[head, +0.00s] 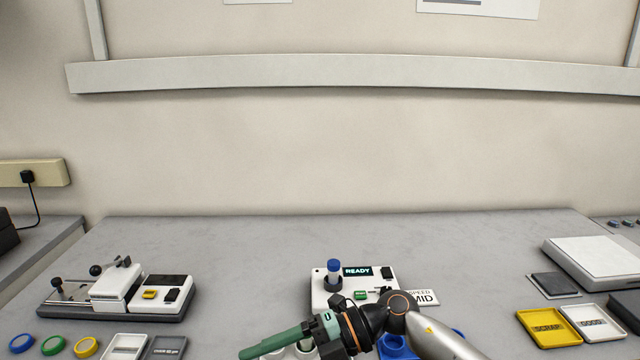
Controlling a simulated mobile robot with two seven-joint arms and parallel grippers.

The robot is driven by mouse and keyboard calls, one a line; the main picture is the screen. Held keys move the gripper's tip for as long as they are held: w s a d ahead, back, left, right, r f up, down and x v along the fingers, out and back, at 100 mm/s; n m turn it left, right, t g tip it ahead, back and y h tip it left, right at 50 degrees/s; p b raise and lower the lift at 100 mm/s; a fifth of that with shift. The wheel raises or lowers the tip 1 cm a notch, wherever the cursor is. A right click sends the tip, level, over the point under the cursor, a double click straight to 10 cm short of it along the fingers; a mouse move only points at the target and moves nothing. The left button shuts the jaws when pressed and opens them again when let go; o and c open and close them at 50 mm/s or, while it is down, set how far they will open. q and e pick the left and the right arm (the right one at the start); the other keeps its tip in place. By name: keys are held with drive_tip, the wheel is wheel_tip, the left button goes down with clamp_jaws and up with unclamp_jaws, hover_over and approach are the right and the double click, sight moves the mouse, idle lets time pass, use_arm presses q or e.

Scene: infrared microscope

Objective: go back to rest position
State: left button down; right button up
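My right gripper (275,342) has green fingers and reaches in from the lower right, pointing left, at the front of the table. The fingers overlap from this side, so I cannot tell whether they are open or shut. I see nothing clearly held in them. The gripper is in front of a white device (325,291) with a display reading READY (357,272). A blue-capped vial (334,272) stands upright in that device. The arm hides part of the device's front and the items below it. My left gripper is not in view.
A slide-rail device (115,290) stands at left, with blue, green and yellow rings (86,347) in front. A SPEED MID card (422,297) lies beside the READY device. Yellow SCRAP (547,328) and white GOOD trays (592,324) sit at right. The back of the table (230,235) is clear.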

drive_tip(key=w+d+f+m+t+h+p, duration=0.1)
drive_tip(key=d+f+m+t+h, duration=0.2)
drive_tip(key=m+t, duration=0.5)
drive_tip(key=w+d+f+m+t+p, duration=0.1)
drive_tip(key=d+f+m+t, duration=0.2)
drive_tip(key=d+m+t, duration=0.5)
drive_tip(key=d+f+m+t+h, duration=0.2)
drive_tip(key=f+m+t, duration=0.2)
drive_tip(key=m, duration=0.7)
drive_tip(key=s+d+f+m+g+h, duration=0.3)
drive_tip(key=s+d+f, duration=0.2)
drive_tip(key=s+f, duration=0.3)
drive_tip(key=s+d+f+m+g+h+p, duration=0.1)
drive_tip(key=s+d+f+m+g+h, duration=0.2)
drive_tip(key=s+d+f, duration=0.3)
drive_tip(key=s+f+g+h, duration=0.1)
drive_tip(key=s+f, duration=0.2)
drive_tip(key=shift+d+m, duration=0.3)
drive_tip(key=shift+m, duration=0.1)
